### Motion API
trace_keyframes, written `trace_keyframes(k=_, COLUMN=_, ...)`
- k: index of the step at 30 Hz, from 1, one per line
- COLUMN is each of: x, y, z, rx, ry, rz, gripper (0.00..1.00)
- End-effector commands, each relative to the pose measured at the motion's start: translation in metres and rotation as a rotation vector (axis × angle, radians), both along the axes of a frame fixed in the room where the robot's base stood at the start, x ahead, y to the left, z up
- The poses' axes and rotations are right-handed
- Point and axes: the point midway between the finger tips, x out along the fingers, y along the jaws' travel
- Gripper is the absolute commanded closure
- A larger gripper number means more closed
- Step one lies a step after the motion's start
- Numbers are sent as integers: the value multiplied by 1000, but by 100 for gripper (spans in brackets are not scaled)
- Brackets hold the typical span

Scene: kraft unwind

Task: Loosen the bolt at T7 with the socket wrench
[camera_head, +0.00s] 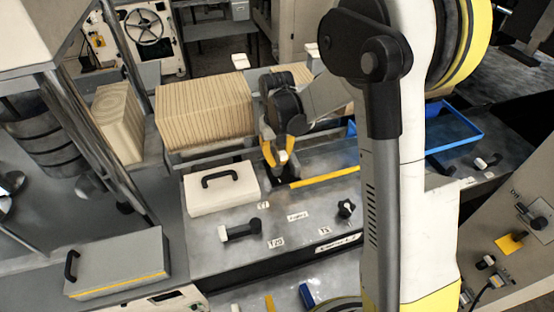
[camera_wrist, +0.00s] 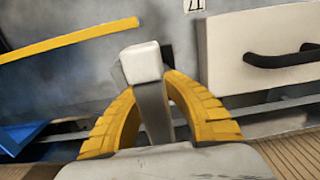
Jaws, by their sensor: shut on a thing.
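The white end also shows between the fingers in the head view. I cannot tell whether this bar is the socket wrench, or whether it is fixed to the panel. A small label (camera_head: 263,205) right of the white box may read T7; it shows partly in the wrist view (camera_wrist: 194,6). No bolt head is clearly visible.
The white box with a black handle (camera_head: 222,187) stands close left of the gripper. A yellow strip (camera_head: 325,177) runs right. A blue tray (camera_head: 455,130) lies right.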

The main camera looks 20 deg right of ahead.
Motion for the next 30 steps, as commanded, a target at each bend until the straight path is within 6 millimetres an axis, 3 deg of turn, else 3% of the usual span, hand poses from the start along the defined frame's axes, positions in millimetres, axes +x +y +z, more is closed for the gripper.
trace_keyframes(k=30, x=0, y=0, z=-7, rx=0, ry=0, rz=0, gripper=100)
